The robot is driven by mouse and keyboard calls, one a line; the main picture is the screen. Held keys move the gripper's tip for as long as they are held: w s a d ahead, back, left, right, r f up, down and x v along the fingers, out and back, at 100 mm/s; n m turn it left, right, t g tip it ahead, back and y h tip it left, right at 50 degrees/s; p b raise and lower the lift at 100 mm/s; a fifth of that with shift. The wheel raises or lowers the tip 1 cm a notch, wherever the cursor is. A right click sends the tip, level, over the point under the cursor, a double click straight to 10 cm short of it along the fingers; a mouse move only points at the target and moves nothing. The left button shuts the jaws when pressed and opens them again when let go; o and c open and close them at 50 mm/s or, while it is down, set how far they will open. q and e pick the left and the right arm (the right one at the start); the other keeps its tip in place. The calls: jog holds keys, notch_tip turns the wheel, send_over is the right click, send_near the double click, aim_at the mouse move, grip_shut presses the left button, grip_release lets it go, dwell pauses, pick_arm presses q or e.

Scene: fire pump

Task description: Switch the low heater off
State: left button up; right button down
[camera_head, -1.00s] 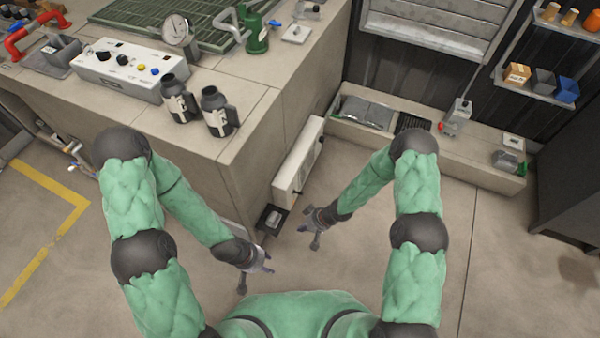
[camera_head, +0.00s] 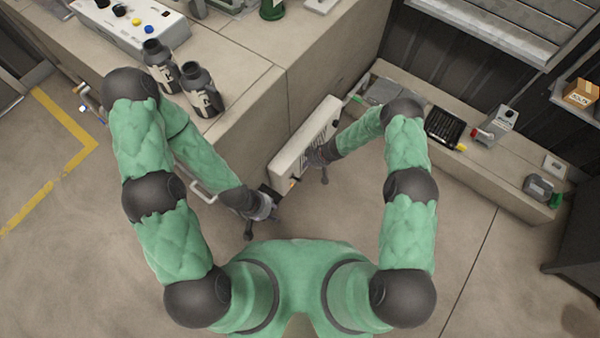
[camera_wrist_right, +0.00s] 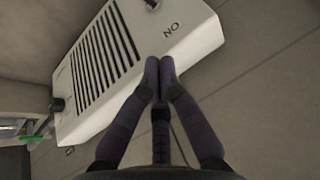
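The low heater (camera_head: 294,149) is a long white box on the floor against the side of the counter. In the right wrist view the heater (camera_wrist_right: 188,38) shows dark vent slots, lettering that reads as an inverted "ON", and a dark knob-like part (camera_wrist_right: 152,3) cut by the top edge. A small orange spot shows near its lower end in the head view. My right gripper (camera_head: 320,166) is beside the heater's slotted face; its fingertips (camera_wrist_right: 160,66) are together with nothing between them. Whether they touch the heater is unclear. My left gripper (camera_head: 264,212) is below the heater's near end; its fingers are unclear.
The counter (camera_head: 250,75) rises left of the heater, with two dark bottles (camera_head: 203,92) on it. A low ledge (camera_head: 480,165) with a black tray (camera_head: 444,128) runs along the wall at right. The floor (camera_head: 480,260) at lower right is clear.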

jog(key=b, duration=0.5)
send_over(294, 177)
jog(key=d, duration=0.2)
notch_tip(294, 177, down, 10)
jog(key=shift+s+d+f, duration=0.1)
jog(key=shift+s+f, duration=0.15)
jog(key=shift+f, duration=0.4)
jog(key=shift+s+f, duration=0.2)
jog(key=shift+f, duration=0.4)
